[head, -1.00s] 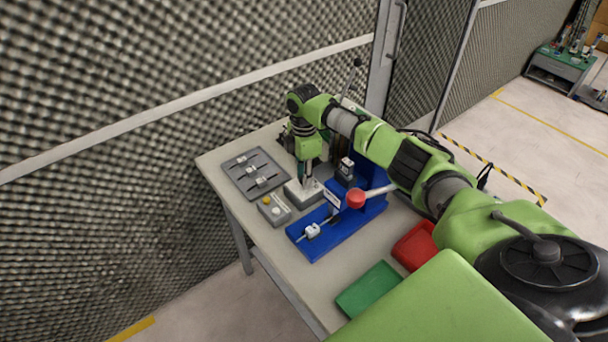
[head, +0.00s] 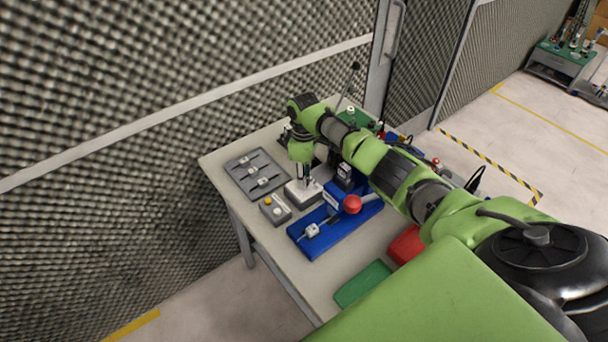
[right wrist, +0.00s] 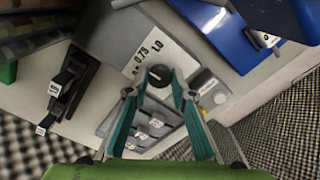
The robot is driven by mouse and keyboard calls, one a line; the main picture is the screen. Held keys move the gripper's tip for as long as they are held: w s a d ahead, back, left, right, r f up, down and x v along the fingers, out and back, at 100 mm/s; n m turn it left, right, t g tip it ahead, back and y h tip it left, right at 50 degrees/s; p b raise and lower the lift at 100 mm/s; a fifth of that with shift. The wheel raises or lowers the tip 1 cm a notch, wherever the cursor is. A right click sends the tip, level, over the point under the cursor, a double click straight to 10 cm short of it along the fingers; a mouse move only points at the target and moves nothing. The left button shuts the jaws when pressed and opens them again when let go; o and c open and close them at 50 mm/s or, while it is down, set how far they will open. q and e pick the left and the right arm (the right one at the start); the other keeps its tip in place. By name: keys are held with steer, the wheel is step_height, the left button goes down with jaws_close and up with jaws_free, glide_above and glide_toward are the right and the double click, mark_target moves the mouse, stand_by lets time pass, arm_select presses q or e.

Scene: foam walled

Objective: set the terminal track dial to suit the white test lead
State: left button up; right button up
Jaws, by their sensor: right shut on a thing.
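The terminal track dial is a black knob (right wrist: 160,75) on a light plate with printed marks, in the right wrist view; "0.75" is among the marks. Its pale box (head: 303,193) stands on the bench in the head view. My right gripper (head: 304,180) points down over that box. In the right wrist view its teal fingers (right wrist: 160,92) are closed around the knob. The dial's pointer is too small to read. A white piece (head: 312,230) lies on the blue fixture (head: 335,232); I cannot tell whether it is the white test lead. My left gripper is out of view.
A grey tray (head: 236,167) with several slim labelled pieces lies left of the dial. A small grey button box (head: 275,210) stands close by. A red-knobbed lever (head: 352,204) rises over the blue fixture. Green (head: 362,284) and red (head: 407,243) trays lie nearer the front.

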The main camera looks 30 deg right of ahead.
steer(key=shift+r, duration=0.1)
stand_by(0.5)
steer(key=o, duration=1.1)
steer(key=shift+o, duration=0.2)
step_height(320, 180, up, 12)
